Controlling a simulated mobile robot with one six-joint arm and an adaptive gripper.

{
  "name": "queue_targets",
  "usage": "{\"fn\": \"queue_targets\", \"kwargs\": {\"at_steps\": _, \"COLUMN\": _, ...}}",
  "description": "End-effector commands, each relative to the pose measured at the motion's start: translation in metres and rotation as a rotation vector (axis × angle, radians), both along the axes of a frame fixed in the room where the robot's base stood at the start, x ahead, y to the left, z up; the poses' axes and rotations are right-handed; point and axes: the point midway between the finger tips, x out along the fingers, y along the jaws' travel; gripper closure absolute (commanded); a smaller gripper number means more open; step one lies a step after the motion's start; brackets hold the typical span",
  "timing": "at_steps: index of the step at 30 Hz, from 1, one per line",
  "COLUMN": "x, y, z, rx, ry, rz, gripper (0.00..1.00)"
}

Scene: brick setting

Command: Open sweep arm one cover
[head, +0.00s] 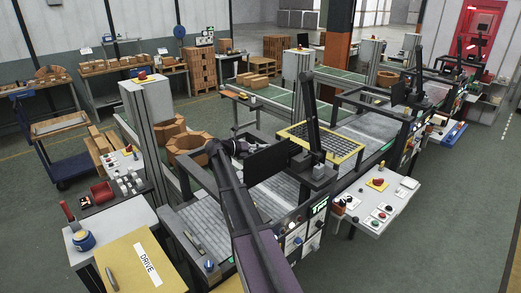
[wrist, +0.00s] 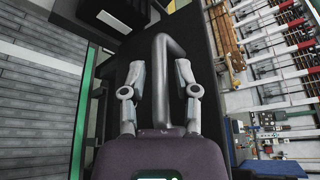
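In the wrist view, my gripper (wrist: 160,68) is open, with one finger on each side of a bent grey bar (wrist: 161,90). The bar looks like a handle and runs between the fingers. Narrow gaps show beside it, so I see no clear grip. A dark surface (wrist: 212,95) lies behind the bar; I cannot tell whether it is the sweep arm one cover. In the head view, my gripper (head: 236,146) is small, beside a dark upright panel (head: 267,163) above the conveyor frame. No label naming the cover is readable.
A grey slatted conveyor (wrist: 38,110) with a green edge lies left in the wrist view. In the head view, a yellow-framed grid (head: 320,142) and a dark post (head: 311,115) stand close right of the panel. A yellow DRIVE box (head: 125,265) is at the front left.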

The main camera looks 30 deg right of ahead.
Motion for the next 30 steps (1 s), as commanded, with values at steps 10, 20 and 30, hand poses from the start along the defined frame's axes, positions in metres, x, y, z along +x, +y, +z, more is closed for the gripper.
{"fn": "queue_targets", "kwargs": {"at_steps": 10, "x": 0.003, "y": 0.0, "z": -0.001, "rx": 0.0, "ry": 0.0, "rz": 0.0, "gripper": 1.0}}
{"fn": "queue_targets", "kwargs": {"at_steps": 20, "x": 0.033, "y": 0.004, "z": -0.016, "rx": 0.001, "ry": -0.001, "rz": 0.0, "gripper": 1.0}}
{"fn": "queue_targets", "kwargs": {"at_steps": 30, "x": 0.031, "y": 0.004, "z": -0.014, "rx": 0.001, "ry": 0.0, "rz": -0.002, "gripper": 0.6}}
